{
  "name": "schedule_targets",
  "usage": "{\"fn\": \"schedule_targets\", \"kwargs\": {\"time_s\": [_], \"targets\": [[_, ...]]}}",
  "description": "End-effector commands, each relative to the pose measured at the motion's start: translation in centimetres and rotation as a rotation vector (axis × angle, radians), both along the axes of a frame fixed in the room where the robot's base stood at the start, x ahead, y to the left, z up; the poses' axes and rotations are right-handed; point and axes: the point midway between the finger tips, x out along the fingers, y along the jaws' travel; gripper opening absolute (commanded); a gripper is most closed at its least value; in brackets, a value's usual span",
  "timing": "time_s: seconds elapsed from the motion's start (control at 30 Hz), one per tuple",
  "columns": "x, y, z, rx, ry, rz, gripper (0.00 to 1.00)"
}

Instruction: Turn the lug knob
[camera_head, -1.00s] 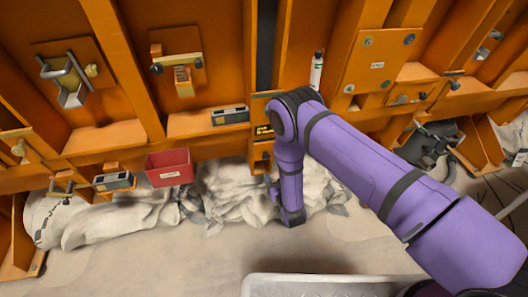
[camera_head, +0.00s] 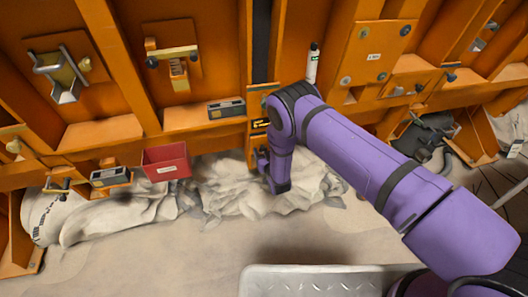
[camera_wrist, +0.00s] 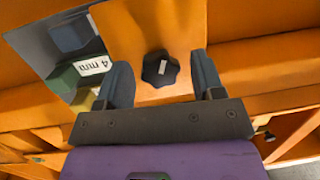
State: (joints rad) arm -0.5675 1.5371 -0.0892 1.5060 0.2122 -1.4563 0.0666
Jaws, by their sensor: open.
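The lug knob (camera_wrist: 160,68) shows in the wrist view as a dark, lobed knob with a small white mark. It sits on an orange plate (camera_wrist: 150,28). My gripper (camera_wrist: 162,74) is open, with one finger on the left of the knob and one on the right. A gap shows on both sides of the knob, and I see no finger touching it. In the head view my gripper (camera_head: 262,160) is at the orange frame, mostly hidden by my purple arm. I cannot make out the knob there.
A block labelled "4 mm" (camera_wrist: 92,66) lies close by the left finger in the wrist view. In the head view a red bin (camera_head: 166,161) hangs left of my arm. A white bottle (camera_head: 312,64) stands behind it. Crumpled pale sacks (camera_head: 235,195) lie below.

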Motion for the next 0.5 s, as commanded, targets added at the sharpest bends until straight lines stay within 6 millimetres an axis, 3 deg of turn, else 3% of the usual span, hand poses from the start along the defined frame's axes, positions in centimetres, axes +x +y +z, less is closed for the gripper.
{"fn": "schedule_targets", "kwargs": {"time_s": [0.13, 0.33, 0.5], "targets": [[-0.01, 0.00, 0.00, 0.000, 0.000, 0.000, 0.62], [-0.02, -0.02, 0.01, 0.000, 0.000, 0.000, 0.18], [0.00, -0.05, 0.01, 0.002, 0.001, 0.000, 0.16]]}}
